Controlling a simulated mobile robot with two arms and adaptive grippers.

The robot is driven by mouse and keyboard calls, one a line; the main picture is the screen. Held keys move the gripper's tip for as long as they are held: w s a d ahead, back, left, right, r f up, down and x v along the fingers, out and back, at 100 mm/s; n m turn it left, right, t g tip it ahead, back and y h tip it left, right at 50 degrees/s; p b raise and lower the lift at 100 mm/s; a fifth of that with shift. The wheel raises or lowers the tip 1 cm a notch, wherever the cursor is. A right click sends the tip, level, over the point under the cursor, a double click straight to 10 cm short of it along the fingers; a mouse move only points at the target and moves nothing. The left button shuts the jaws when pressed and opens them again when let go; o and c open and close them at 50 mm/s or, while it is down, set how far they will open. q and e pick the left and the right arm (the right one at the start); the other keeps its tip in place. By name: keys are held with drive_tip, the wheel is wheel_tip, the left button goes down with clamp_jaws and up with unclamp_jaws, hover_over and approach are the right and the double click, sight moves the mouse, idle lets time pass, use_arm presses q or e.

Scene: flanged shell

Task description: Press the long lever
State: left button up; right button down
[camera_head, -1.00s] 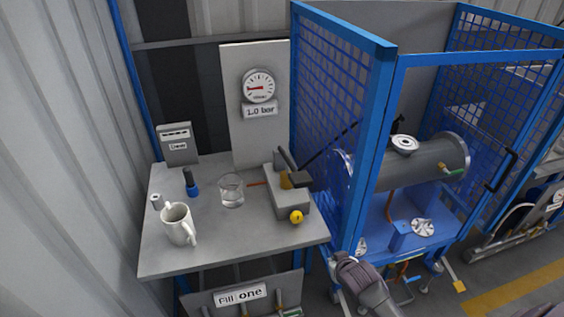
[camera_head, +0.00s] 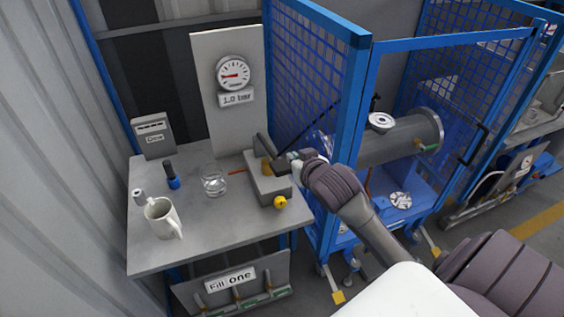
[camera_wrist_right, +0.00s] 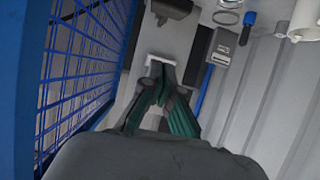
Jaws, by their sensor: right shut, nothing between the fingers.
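The grey pump box (camera_head: 266,181) sits at the right end of the grey bench, with a yellow round knob (camera_head: 280,202) on its front. A dark lever (camera_head: 265,147) rises at its top. A long thin dark rod (camera_head: 325,112) slants up to the right by the blue mesh. My right gripper (camera_head: 287,159) is close beside the dark lever's lower end, partly hiding it; contact cannot be told. In the right wrist view, my gripper's green fingers (camera_wrist_right: 163,82) are together and empty. A dark block (camera_wrist_right: 171,8) at the top edge may be the lever's end. My left gripper is not in view.
A clear beaker (camera_head: 214,181), blue marker (camera_head: 172,176) and white mug (camera_head: 162,218) stand left on the bench. A gauge (camera_head: 233,74) hangs on the back panel. The blue mesh cage (camera_head: 318,75) with a grey cylinder (camera_head: 400,139) is close on the right.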

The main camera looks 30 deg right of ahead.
drive_tip(key=p, duration=0.3)
hover_over(283, 168)
drive_tip(key=w, duration=0.1)
wheel_tip(283, 168, down, 4)
drive_tip(key=shift+d+f, duration=0.1)
drive_tip(key=f, duration=0.1)
drive_tip(key=f+p, duration=0.1)
drive_tip(key=shift+s+f, duration=0.25)
drive_tip(key=shift+f, duration=0.05)
drive_tip(key=shift+s+f, duration=0.3)
drive_tip(key=shift+f, duration=0.35)
drive_tip(key=shift+w+f, duration=0.1)
